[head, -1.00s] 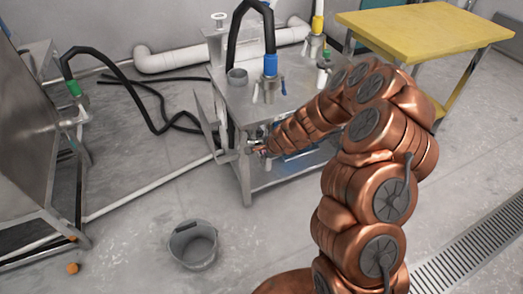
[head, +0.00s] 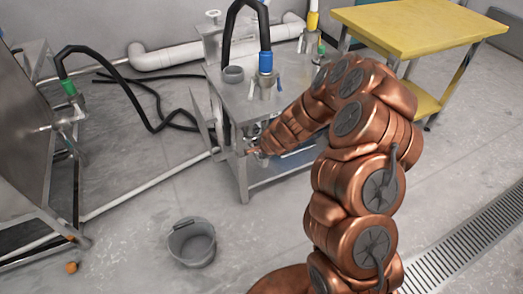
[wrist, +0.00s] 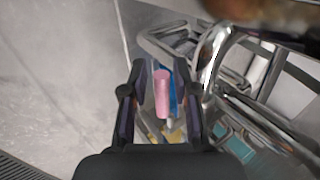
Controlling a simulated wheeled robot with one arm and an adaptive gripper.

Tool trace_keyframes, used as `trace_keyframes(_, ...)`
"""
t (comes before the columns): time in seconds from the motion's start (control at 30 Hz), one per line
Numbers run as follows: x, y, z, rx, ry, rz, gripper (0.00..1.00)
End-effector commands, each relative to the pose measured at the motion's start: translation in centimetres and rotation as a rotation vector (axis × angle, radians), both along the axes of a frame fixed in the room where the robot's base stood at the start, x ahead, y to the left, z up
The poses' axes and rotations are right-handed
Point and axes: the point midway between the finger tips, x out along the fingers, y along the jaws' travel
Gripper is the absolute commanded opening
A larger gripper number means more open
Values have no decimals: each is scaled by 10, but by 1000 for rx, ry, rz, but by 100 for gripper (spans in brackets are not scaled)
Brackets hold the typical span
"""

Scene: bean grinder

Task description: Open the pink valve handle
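The pink valve handle (wrist: 161,93) shows in the wrist view as a short upright pink cylinder. It lies between the two fingers of my gripper (wrist: 160,70). The fingers are open, with a narrow gap visible on each side of the handle. A blue part shows just behind it. In the head view my gripper (head: 256,151) is at the left front corner of the metal table (head: 240,105), below its top. The handle cannot be made out clearly there, because my arm and gripper cover that spot.
A curved metal pipe (wrist: 215,60) runs close to the right finger in the wrist view. A grey bucket (head: 191,243) stands on the floor in front. A yellow table (head: 420,35) is at the back right. The floor left of the bucket is mostly clear.

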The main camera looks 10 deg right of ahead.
Motion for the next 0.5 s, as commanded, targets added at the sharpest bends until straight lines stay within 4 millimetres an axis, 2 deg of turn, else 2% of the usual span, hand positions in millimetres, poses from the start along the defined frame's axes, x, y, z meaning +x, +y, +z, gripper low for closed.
trace_keyframes(0.07, 0, 0, 0, 0, 0, 0, 40)
trace_keyframes(0.5, -3, 0, 6, 2, -2, 1, 40)
